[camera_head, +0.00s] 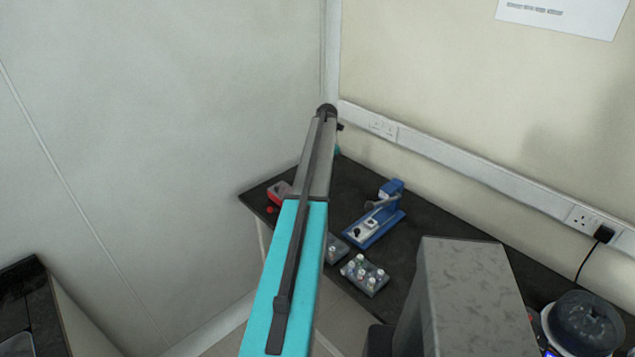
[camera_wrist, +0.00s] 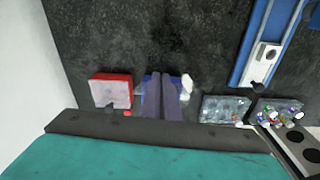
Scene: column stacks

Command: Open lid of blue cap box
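In the wrist view, a blue box (camera_wrist: 149,92) sits on the dark worktop, mostly hidden behind my gripper (camera_wrist: 162,76). Its lid cannot be made out clearly. The two grey fingers lie close together over the box, with no clear gap and nothing visible between them. Whether they touch the box cannot be told. A small white rounded thing (camera_wrist: 187,82) shows just right of the box. In the head view my arm hides the gripper and the blue box.
A red box with a pale top (camera_wrist: 110,92) stands just left, with a small red piece (camera_wrist: 127,113) near it. Vial racks (camera_wrist: 225,109) (camera_wrist: 276,111) lie to the right. A blue device (camera_head: 375,217) stands behind the racks. The worktop beyond the boxes is clear.

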